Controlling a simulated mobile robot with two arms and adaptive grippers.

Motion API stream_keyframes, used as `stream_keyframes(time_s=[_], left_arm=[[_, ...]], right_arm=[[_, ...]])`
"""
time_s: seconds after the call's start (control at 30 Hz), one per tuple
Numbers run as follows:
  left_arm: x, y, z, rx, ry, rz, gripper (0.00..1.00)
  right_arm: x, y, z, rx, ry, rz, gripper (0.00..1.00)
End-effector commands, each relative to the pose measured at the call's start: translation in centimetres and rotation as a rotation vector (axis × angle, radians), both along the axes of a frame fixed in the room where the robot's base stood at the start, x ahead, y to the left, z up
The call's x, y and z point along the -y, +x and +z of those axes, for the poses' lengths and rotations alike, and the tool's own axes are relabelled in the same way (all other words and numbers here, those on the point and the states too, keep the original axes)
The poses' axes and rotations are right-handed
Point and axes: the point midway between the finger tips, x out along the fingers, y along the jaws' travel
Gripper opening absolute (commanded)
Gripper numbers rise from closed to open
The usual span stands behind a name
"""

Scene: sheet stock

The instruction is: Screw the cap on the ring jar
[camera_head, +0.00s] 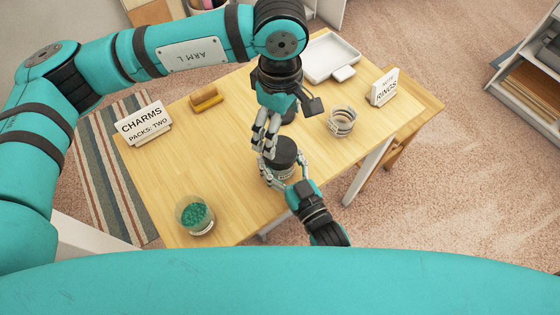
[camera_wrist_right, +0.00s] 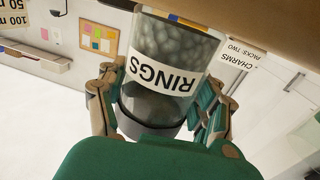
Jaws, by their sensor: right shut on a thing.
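The ring jar (camera_head: 281,178) stands on the table with a dark round cap (camera_head: 285,151) over its mouth. In the right wrist view the glass jar (camera_wrist_right: 175,45) is upside down in the picture. It has a white RINGS label, pale round contents, and the dark cap (camera_wrist_right: 147,128) at its mouth. Whether the cap is threaded tight cannot be told. My right gripper (camera_head: 285,173) is shut around the jar, one finger on each side, just below the cap. My left gripper (camera_head: 267,148) hangs down at the cap's left edge; whether it touches the cap is unclear.
A jar of green charms (camera_head: 195,216) stands at the front left. A clear ringed container (camera_head: 341,122) is right of my left gripper. A CHARMS sign (camera_head: 143,123), a yellow block (camera_head: 206,98), a white tray (camera_head: 330,57) and a RINGS sign (camera_head: 383,87) stand farther back. The left-centre tabletop is clear.

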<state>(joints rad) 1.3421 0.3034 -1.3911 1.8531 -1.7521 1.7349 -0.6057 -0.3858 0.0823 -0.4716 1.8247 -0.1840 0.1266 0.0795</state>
Motion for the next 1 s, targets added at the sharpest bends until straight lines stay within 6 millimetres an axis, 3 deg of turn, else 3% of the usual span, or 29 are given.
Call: stream_keyframes(time_s=[0.03, 0.17, 0.37, 1.0], left_arm=[[0.0, 0.0, 0.0, 0.0, 0.0, 0.0, 0.92], [0.0, 0.0, 0.0, 0.0, 0.0, 0.002, 0.92], [0.08, -0.02, 0.06, 0.001, 0.0, 0.139, 0.92], [0.37, -0.14, 0.08, 0.003, -0.003, 1.561, 0.92]], right_arm=[[0.0, -0.01, -0.01, 0.0, 0.0, 0.0, 0.17], [0.0, -0.01, -0.01, 0.0, 0.0, 0.0, 0.0], [0.0, -0.01, -0.02, 0.0, 0.0, 0.0, 0.0], [0.01, -0.02, -0.03, -0.001, 0.0, 0.0, 0.0]])
